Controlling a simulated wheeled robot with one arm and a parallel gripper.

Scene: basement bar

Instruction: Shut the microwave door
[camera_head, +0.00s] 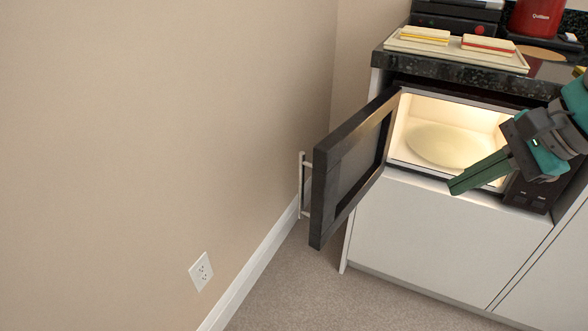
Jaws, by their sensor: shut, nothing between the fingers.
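The microwave (497,120) is built into the counter front, and its lit inside shows a round pale plate (447,146). Its dark door (350,165) stands wide open, swung out to the left toward the wall. A light bar handle (301,186) is on the door's outer face. My green gripper (455,188) is shut and empty, to the right of the door and in front of the microwave opening. It is apart from the door and hides part of the opening's right side. The dark control panel (528,192) shows below my gripper's wrist.
A beige wall (150,120) with an outlet (201,271) is at left, close to the door handle. Carpet (330,290) is clear below.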

